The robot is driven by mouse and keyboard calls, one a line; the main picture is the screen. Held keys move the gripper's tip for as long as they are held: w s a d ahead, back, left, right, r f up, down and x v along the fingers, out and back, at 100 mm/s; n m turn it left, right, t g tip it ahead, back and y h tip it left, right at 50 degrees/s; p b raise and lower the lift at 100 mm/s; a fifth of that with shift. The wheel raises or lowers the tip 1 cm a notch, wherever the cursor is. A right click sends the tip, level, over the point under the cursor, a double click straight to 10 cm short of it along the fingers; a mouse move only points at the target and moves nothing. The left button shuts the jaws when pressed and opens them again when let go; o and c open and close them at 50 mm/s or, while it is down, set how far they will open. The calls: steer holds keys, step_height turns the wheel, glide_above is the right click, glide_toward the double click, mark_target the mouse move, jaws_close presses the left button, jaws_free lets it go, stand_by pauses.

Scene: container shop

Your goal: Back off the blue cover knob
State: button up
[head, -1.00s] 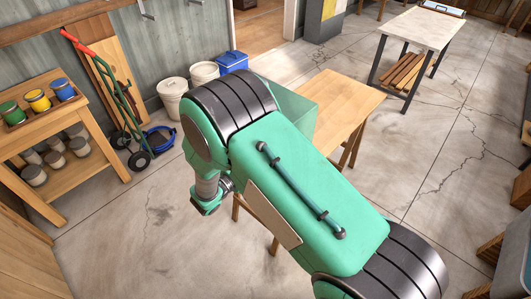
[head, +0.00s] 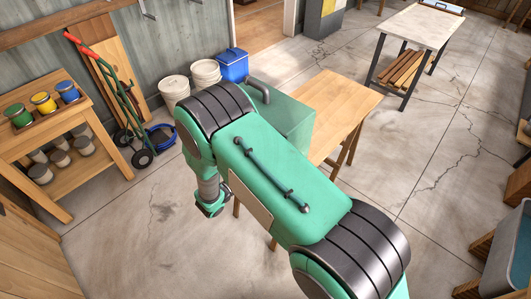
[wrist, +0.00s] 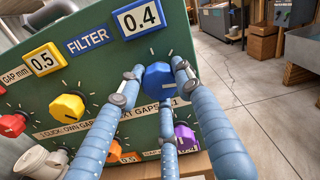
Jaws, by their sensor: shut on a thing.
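A yellow knob (wrist: 67,107), a red knob (wrist: 12,124), a purple knob (wrist: 185,137) and an orange knob (wrist: 122,158) are close by on the panel. In the head view, a blue bin (head: 233,66) and white buckets (head: 206,74) stand behind.

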steer(key=shift+o, duration=0.2)
steer(key=shift+s+d+f+n+p, duration=0.25)
steer(key=shift+f+n+p, duration=0.25)
steer(key=shift+n, duration=0.4)
steer(key=o, duration=1.1)
steer(key=shift+r, duration=0.1)
steer(key=shift+w+a+r, duration=0.1)
steer(key=shift+r, duration=0.05)
steer(key=shift+a+r, duration=0.1)
steer(key=shift+a, duration=0.05)
steer(key=v, duration=1.1)
steer(key=shift+s+a, duration=0.2)
steer(key=shift+s, duration=0.15)
